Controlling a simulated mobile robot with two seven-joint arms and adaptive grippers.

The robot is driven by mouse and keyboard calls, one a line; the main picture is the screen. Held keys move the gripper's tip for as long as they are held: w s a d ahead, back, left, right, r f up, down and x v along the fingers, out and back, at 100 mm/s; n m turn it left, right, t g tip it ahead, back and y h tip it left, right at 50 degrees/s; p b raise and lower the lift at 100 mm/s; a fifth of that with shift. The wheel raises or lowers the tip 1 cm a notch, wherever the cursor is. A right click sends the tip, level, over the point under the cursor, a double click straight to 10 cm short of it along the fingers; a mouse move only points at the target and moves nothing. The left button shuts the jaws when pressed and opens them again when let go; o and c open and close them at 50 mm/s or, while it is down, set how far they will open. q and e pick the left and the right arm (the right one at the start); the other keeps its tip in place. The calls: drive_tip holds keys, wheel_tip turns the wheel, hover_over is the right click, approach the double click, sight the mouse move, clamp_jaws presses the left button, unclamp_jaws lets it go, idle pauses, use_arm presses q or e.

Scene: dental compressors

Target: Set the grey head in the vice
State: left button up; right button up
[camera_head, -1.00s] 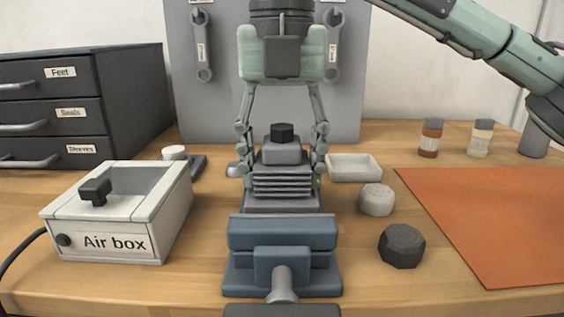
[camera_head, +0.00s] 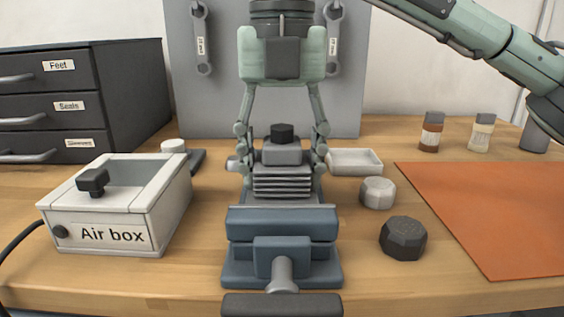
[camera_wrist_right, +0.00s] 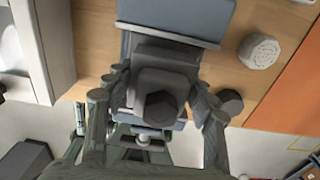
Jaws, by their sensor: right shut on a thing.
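The grey head (camera_head: 282,181) is a finned block with a dark knob on top, upright between the fingers of my right gripper (camera_head: 281,160). That gripper is shut on it from both sides. In the wrist view the head (camera_wrist_right: 160,82) shows from above between the fingers. The blue vice (camera_head: 282,226) stands on the bench in front of and below the head, its screw handle towards me. The vice's near jaw hides the head's lower edge, so I cannot tell whether the head touches the vice. My left gripper is out of view.
The white Air box (camera_head: 115,205) stands left of the vice. A pale knob (camera_head: 378,193), a dark knob (camera_head: 403,238) and a shallow white tray (camera_head: 355,162) are to the right, beside an orange mat (camera_head: 495,215). Drawers (camera_head: 75,100) stand back left.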

sight(282, 127)
idle(0.8)
drive_tip(key=o, duration=1.8)
drive_tip(key=shift+f, duration=0.1)
drive_tip(key=o, duration=0.4)
drive_tip(key=shift+r+p, duration=2.45)
drive_tip(key=shift+r, duration=1.1)
